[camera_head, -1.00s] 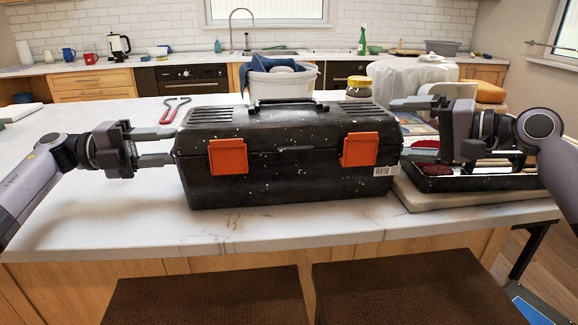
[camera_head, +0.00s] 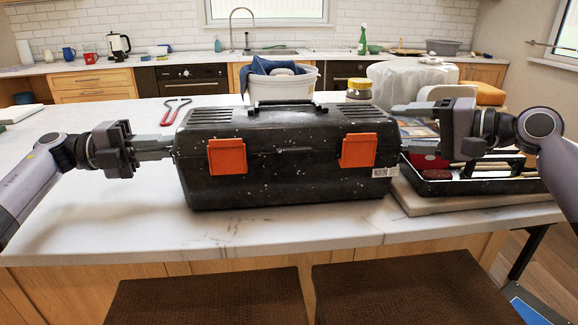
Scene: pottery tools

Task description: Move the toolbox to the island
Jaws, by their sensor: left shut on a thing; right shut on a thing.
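The black speckled toolbox (camera_head: 290,175) with two orange latches and a top handle sits upright on the white marble island top (camera_head: 120,215), near its front edge. My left gripper (camera_head: 168,148) is shut on the toolbox at its left end, with its fingers close together. My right gripper (camera_head: 405,124) is at the toolbox's right end and shut on it. Its exact contact is partly hidden behind the box's corner.
A black tray (camera_head: 470,187) on a pale board (camera_head: 420,205) lies right beside the toolbox. Two brown stools (camera_head: 205,300) are in front. The island's left is mostly clear.

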